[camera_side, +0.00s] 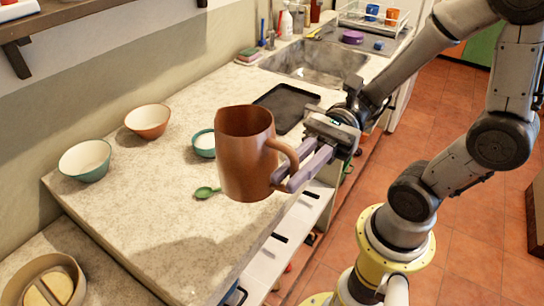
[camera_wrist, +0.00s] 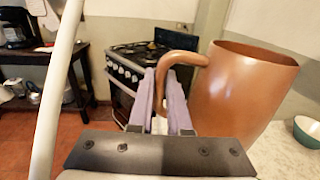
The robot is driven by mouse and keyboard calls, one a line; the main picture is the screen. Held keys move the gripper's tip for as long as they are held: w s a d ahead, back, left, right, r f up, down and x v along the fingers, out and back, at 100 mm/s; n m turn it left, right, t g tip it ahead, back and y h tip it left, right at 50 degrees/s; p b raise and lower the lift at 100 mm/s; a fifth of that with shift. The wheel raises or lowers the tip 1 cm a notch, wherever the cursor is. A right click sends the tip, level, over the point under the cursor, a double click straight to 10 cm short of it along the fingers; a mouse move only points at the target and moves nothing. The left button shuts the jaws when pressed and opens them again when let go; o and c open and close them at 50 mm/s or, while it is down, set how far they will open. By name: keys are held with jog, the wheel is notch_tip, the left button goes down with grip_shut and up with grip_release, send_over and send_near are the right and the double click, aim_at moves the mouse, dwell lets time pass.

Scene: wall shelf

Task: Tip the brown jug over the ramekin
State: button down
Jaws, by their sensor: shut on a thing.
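The brown jug (camera_side: 245,155) is held in the air above the counter, roughly upright, its handle toward the arm. My gripper (camera_side: 292,178) is shut on the jug's handle. In the wrist view the jug (camera_wrist: 240,95) fills the right side, and its handle runs down to the purple-grey fingers (camera_wrist: 165,105). A small teal bowl with a pale inside (camera_side: 203,143), which may be the ramekin, sits on the counter just behind and left of the jug in the side view, partly hidden by it. A teal bowl (camera_wrist: 307,132) shows at the right edge of the wrist view.
An orange-brown bowl (camera_side: 148,121) and a larger teal bowl (camera_side: 85,160) stand at the counter's left. A green spoon (camera_side: 206,193) lies near the jug. A black tray (camera_side: 287,101) and sink (camera_side: 315,62) are behind. The front counter is clear.

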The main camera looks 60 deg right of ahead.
jog(key=s+d+f+n+g+h, duration=0.3)
jog(key=d+f+n+g+h, duration=0.15)
jog(key=n+g, duration=0.35)
jog(key=s+d+f+n+g+h, duration=0.35)
jog(key=f+n+g+h, duration=0.2)
jog(key=g, duration=0.45)
jog(key=w+d+f+n+t+h, duration=0.25)
jog(key=w+d+n+h, duration=1)
jog(key=h, duration=0.75)
jog(key=w+a+r+n+t+h, duration=0.1)
jog(key=w+r+n+t+h, duration=0.15)
jog(key=w+n+t, duration=0.45)
jog(key=w+a+r+n+t+h, duration=0.1)
jog(key=w+r+n+t+h, duration=0.1)
jog(key=w+n+t+h, duration=0.4)
jog(key=w+a+r+n+t+y, duration=0.35)
jog(key=w+a+t, duration=0.25)
jog(key=w, duration=0.2)
jog(key=w+a+r+n+t+y, duration=0.3)
jog(key=w+a+r+t, duration=0.25)
jog(key=w+a, duration=0.2)
notch_tip(320, 180, down, 11)
jog(key=t, duration=0.1)
jog(key=shift+w+d+f, duration=0.2)
jog(key=shift+w+d, duration=0.1)
jog(key=shift+d, duration=0.05)
